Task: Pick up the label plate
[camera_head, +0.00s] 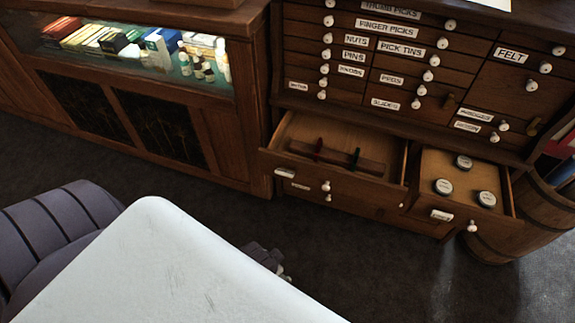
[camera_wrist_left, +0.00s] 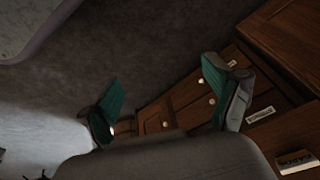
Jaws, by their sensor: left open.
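Several white label plates show on the wooden drawer cabinet in the head view. One label plate (camera_head: 284,173) is at the left of the wide open drawer's front, and another label plate (camera_head: 441,215) is on the smaller open drawer. I cannot tell which one the task means. In the left wrist view, one label plate (camera_wrist_left: 260,114) lies right of the fingers and another pale plate (camera_wrist_left: 298,161) is at the lower right edge. My left gripper (camera_wrist_left: 164,76) is open and empty, its green-padded fingers apart from the plates. My right gripper is not in view.
The wide open drawer (camera_head: 340,185) holds a wooden rack. The smaller open drawer (camera_head: 465,200) holds three round tins. A glass display case (camera_head: 130,50) stands left, a barrel (camera_head: 545,215) right. Dark floor (camera_head: 380,270) is clear before the cabinet.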

